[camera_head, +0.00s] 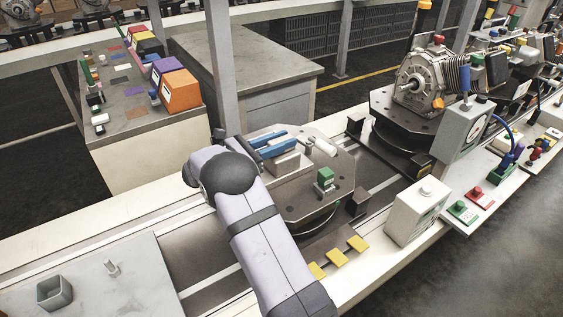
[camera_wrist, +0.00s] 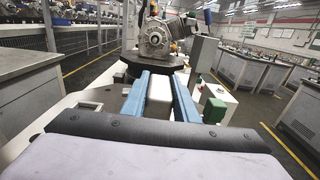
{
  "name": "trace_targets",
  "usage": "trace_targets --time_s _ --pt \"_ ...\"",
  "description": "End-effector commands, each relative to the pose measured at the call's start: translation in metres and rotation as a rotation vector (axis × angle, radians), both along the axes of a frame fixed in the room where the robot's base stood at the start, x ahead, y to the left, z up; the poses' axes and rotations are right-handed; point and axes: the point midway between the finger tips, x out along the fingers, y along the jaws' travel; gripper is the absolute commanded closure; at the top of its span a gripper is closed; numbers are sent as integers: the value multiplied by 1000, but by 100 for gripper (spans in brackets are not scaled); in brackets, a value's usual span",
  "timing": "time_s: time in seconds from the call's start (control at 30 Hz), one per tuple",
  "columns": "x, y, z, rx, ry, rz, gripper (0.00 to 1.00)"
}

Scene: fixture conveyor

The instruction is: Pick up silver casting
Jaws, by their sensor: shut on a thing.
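My gripper (camera_head: 282,142) reaches low over the near round fixture plate, its two blue fingers lying almost flat. In the wrist view, my gripper (camera_wrist: 160,82) is shut on a pale, smooth silver casting (camera_wrist: 160,91), which sits lengthwise between the fingers. The head view mostly hides the held piece behind the fingers. I cannot tell whether it touches the fixture plate (camera_head: 312,205).
A light grey block (camera_head: 290,164), a white cylinder (camera_head: 325,147) and a green block (camera_head: 325,177) stand close to my fingers. A large silver engine-like assembly (camera_head: 432,75) sits on a farther fixture. A white box (camera_head: 417,210) and yellow tabs (camera_head: 337,256) line the conveyor's near edge.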

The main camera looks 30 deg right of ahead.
Motion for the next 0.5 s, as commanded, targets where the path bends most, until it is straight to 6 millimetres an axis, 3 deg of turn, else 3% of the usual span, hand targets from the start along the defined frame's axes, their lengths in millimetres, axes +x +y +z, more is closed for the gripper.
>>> trace_targets --time_s 0.37,0.5 --pt "1 0 7 -6 -8 0 100" --pt "1 0 19 -6 -9 0 100"
